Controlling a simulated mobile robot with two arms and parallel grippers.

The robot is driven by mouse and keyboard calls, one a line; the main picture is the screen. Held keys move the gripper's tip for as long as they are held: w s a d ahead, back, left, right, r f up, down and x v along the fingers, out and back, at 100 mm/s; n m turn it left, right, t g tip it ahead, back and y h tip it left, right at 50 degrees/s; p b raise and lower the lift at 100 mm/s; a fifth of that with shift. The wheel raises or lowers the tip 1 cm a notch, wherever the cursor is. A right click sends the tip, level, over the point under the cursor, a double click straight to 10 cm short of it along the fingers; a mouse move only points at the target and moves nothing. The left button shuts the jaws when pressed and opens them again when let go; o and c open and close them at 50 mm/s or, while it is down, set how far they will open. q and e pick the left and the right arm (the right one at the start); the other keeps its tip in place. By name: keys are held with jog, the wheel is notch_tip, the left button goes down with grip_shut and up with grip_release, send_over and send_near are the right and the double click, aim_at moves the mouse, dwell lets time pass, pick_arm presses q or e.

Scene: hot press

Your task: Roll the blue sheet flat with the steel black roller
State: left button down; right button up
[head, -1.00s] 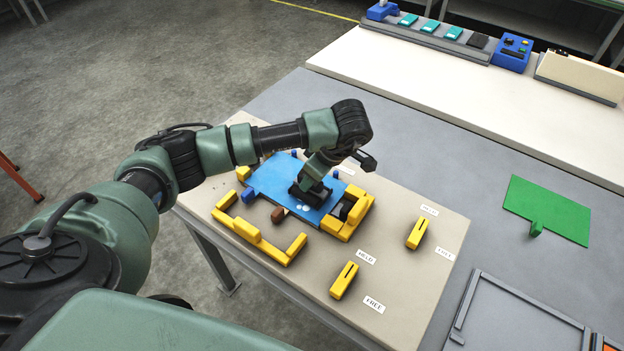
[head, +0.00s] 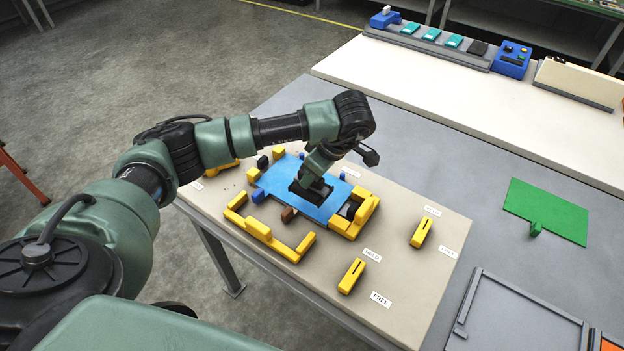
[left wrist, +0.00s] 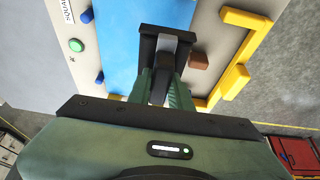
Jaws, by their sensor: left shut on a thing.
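The blue sheet (head: 325,206) lies on the beige board among small blue pegs and yellow blocks. My left gripper (head: 311,190) is low over the middle of the sheet, pointing down. It is shut on a dark thing, likely the black roller, mostly hidden by the fingers. In the left wrist view, the blue sheet (left wrist: 118,40) spreads left of my left gripper (left wrist: 166,42), and a grey part shows between its dark fingers. I cannot tell whether the held thing touches the sheet. My right gripper is not in view.
A yellow bracket (head: 366,214) borders the sheet's right end, and a long yellow frame (head: 270,237) its near side. A brown block (head: 289,214) sits at the near edge. Yellow holders (head: 352,276) stand front right. A green sheet (head: 548,210) lies right on the grey table.

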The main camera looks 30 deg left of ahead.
pick_arm(q)
jog(key=shift+r+p, duration=0.8)
jog(key=shift+r, duration=1.1)
